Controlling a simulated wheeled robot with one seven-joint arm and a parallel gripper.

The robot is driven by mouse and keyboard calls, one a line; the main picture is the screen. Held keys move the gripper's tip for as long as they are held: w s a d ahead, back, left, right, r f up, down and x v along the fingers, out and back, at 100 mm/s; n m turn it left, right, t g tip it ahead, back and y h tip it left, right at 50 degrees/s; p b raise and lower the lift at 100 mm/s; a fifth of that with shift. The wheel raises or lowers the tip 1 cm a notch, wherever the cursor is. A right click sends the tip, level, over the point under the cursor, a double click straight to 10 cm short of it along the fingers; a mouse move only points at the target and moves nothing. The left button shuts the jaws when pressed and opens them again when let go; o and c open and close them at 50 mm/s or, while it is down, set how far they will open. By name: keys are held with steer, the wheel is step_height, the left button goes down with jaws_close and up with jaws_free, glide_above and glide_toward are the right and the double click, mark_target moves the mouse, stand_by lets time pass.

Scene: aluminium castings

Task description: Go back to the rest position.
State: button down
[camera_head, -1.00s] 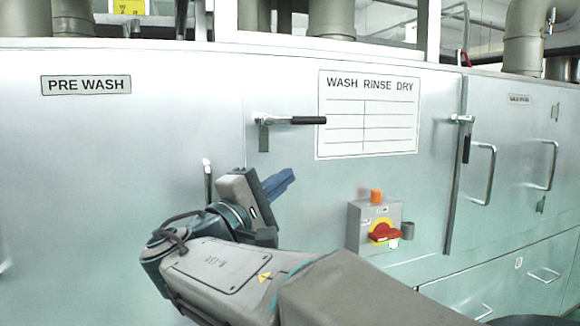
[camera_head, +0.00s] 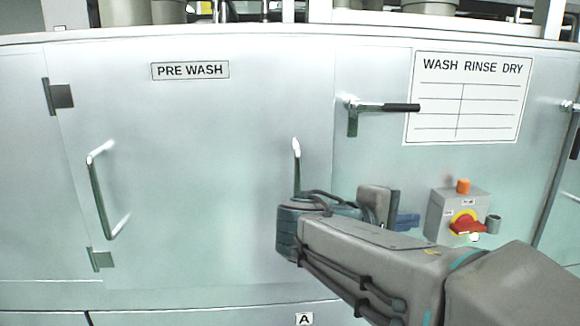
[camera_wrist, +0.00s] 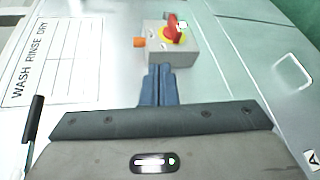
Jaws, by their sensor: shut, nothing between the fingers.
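My gripper (camera_head: 406,221) is in front of the washer's pale metal front, to the left of the grey switch box (camera_head: 457,214). Its blue fingers also show in the wrist view (camera_wrist: 158,86), together and with nothing between them. In the wrist view the switch box (camera_wrist: 185,50) with its red knob and orange button lies just beyond the fingertips; I cannot tell the exact gap. My arm comes in from the lower right in the head view.
The PRE WASH panel (camera_head: 225,150) has a bar handle (camera_head: 98,195) at left and another upright handle (camera_head: 296,165) close behind my wrist. A black-gripped lever handle (camera_head: 385,106) sticks out beside the WASH RINSE DRY sign (camera_head: 467,98). The panel left of my arm is free of other objects.

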steer(key=s+f+m+g+y+p, duration=0.3)
steer(key=s+f+g+y+p, duration=0.15)
steer(key=s+y+p, duration=0.3)
steer(key=s+a+m+y+p, duration=0.4)
steer(key=s+a+y+p, duration=0.1)
steer(key=y+p, duration=0.1)
steer(key=shift+a+f+m+p, duration=0.3)
steer(key=shift+f+m+p, duration=0.1)
steer(key=shift+p, duration=0.2)
